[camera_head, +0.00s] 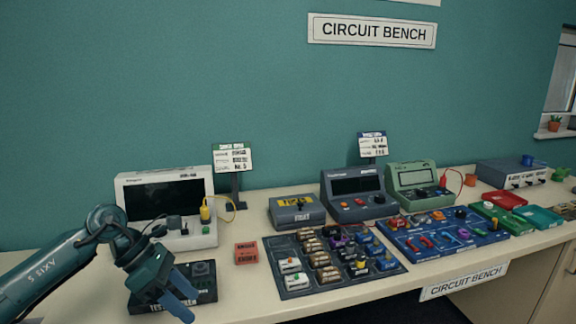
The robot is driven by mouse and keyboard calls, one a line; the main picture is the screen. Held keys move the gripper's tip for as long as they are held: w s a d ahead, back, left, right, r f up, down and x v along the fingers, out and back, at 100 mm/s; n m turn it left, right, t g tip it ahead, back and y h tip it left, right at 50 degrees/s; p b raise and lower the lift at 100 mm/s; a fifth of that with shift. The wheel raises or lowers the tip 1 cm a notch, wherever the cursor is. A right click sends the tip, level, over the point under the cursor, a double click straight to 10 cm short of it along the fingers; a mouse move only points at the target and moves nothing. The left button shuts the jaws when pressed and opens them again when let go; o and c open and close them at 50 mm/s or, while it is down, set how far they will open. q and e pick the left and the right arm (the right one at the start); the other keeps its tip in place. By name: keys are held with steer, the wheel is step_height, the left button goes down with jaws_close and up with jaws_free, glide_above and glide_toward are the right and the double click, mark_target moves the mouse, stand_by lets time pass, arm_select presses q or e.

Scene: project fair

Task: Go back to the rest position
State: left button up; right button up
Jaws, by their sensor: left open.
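My left gripper (178,296) comes in from the lower left on a teal arm. Its two blue fingers are apart and I see nothing held between them. It hangs in front of a black device (203,284) at the left of the bench and hides part of it. Whether the fingers touch the device, I cannot tell. My right gripper is not in view.
A white instrument (135,192) stands behind the gripper. A red box (246,252) and a dark tray (280,291) of small parts lie to the right. A blue board (400,252) and grey-green meters (413,180) stand farther right. The bench's front strip (450,262) is bare.

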arm_select(q)
steer(key=s+d+n+t+h, duration=0.45)
steer(key=d+n+h, duration=0.65)
steer(key=d, duration=0.5)
steer(key=s+a+f+m+t+y, duration=0.2)
steer(key=s+f+m+y, duration=0.3)
steer(key=m, duration=0.7)
steer(key=s+a+f+m+t+y+p, duration=0.1)
steer(key=s+a+f+m+y, duration=0.3)
steer(key=f+m, duration=0.5)
steer(key=s+a+f+m+t+y, duration=0.3)
steer(key=s+f+m+y, duration=0.2)
steer(key=m, duration=1)
step_height(320, 180, down, 2)
steer(key=shift+s+f+y+p, duration=0.1)
steer(key=shift+s+y+p, duration=0.3)
steer(key=shift+y, duration=0.2)
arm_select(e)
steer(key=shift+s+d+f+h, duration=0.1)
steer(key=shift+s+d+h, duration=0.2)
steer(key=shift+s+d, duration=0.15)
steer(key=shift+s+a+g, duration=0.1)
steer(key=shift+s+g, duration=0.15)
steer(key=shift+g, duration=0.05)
